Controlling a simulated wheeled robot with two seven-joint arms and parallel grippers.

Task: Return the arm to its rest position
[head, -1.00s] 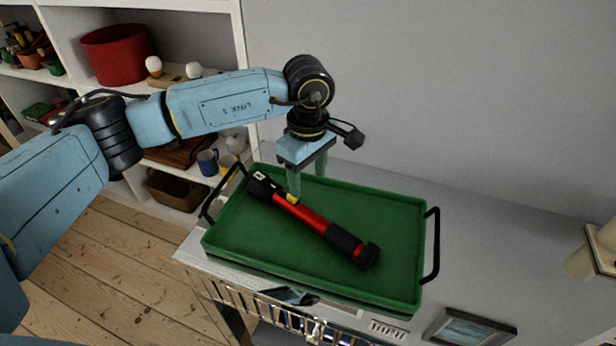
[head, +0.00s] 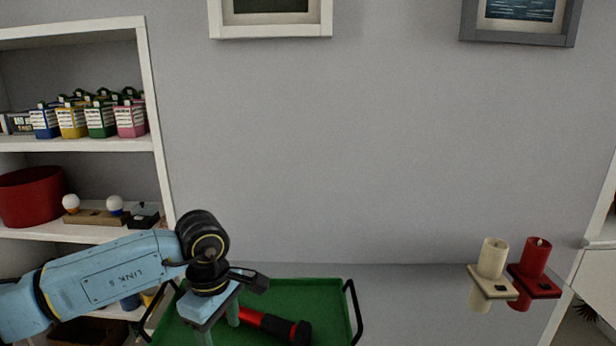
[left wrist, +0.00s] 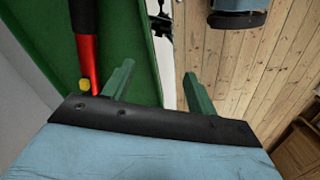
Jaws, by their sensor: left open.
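My left gripper (head: 218,326) is open and empty, pointing down over the left part of the green tray (head: 325,300). In the left wrist view its two fingers (left wrist: 158,88) stand apart with nothing between them. A red and black flashlight (head: 275,323) lies in the tray, to the right of the gripper; its left end is hidden behind the gripper in the head view. In the left wrist view the flashlight (left wrist: 88,52) lies left of both fingers, apart from them. My right gripper is not in view.
A white shelf (head: 150,110) with boxes and a red bin (head: 32,196) stands at the left, behind my arm. The black tray handle (head: 356,312) rises at the tray's right end. The wall's middle is clear.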

